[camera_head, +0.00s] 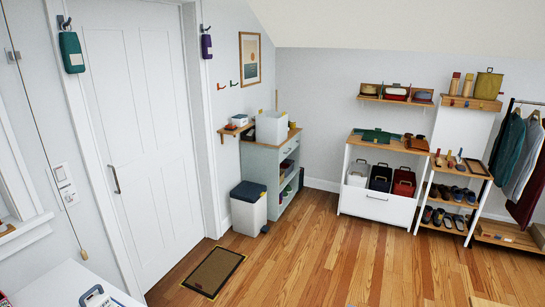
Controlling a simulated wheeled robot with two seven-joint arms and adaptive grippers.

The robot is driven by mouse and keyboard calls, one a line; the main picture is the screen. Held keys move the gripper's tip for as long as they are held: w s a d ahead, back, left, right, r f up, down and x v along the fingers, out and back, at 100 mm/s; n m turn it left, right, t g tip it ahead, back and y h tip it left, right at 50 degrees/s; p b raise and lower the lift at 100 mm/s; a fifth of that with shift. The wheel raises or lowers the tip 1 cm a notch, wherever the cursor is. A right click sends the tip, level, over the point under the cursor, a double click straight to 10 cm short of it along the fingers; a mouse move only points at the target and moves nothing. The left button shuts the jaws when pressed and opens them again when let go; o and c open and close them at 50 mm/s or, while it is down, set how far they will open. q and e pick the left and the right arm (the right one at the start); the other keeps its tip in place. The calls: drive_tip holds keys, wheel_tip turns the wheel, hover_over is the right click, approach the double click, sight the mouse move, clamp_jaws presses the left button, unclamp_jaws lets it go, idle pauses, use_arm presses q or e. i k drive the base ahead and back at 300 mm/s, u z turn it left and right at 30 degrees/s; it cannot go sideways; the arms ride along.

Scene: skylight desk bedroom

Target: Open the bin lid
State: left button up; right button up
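A white bin (246,215) stands on the wooden floor by the far wall, left of the picture's middle. Its dark blue lid (248,191) lies flat on top and looks closed. A small dark part (265,228) shows at the bin's lower right; it is too small to tell what it is. The bin is upright and far from me across the room. Neither of my grippers shows in this view.
A grey-green cabinet (262,163) stands right behind the bin, and a closed white door (143,140) is to its left. A brown doormat (214,271) lies in front. A shoe rack (444,218) stands at right. The middle floor is clear. A white surface (60,280) fills the lower left corner.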

sight(248, 192)
drive_tip(key=z, duration=0.6)
drive_tip(key=i, duration=1.95)
drive_tip(key=z, duration=0.2)
drive_tip(key=i, duration=1.95)
drive_tip(key=u, duration=0.95)
drive_tip(key=i, duration=1.55)
drive_tip(key=u, duration=0.7)
